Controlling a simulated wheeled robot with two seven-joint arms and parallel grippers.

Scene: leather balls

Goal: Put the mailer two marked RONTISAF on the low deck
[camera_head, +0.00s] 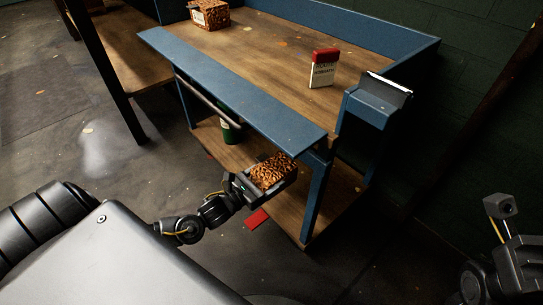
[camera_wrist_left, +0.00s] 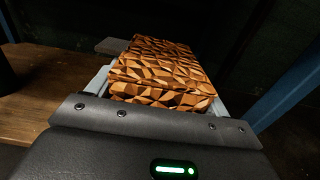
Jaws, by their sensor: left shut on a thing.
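A boxy mailer (camera_head: 272,172) with an orange-brown faceted pattern is held in my left gripper (camera_head: 266,178). It also shows between the jaws in the left wrist view (camera_wrist_left: 160,70). No marking can be read on it. My left gripper is shut on it, at the front edge of the workbench and above the low deck (camera_head: 290,206) in the picture. The low deck is the bench's wooden lower shelf. My right gripper (camera_head: 505,228) is at the right edge, partly cut off, away from the bench; its jaw opening is unclear.
A green object (camera_head: 230,130) stands on the low deck. A blue front beam (camera_head: 230,85) and corner post (camera_head: 316,195) border the opening. A red piece (camera_head: 256,219) lies below the gripper.

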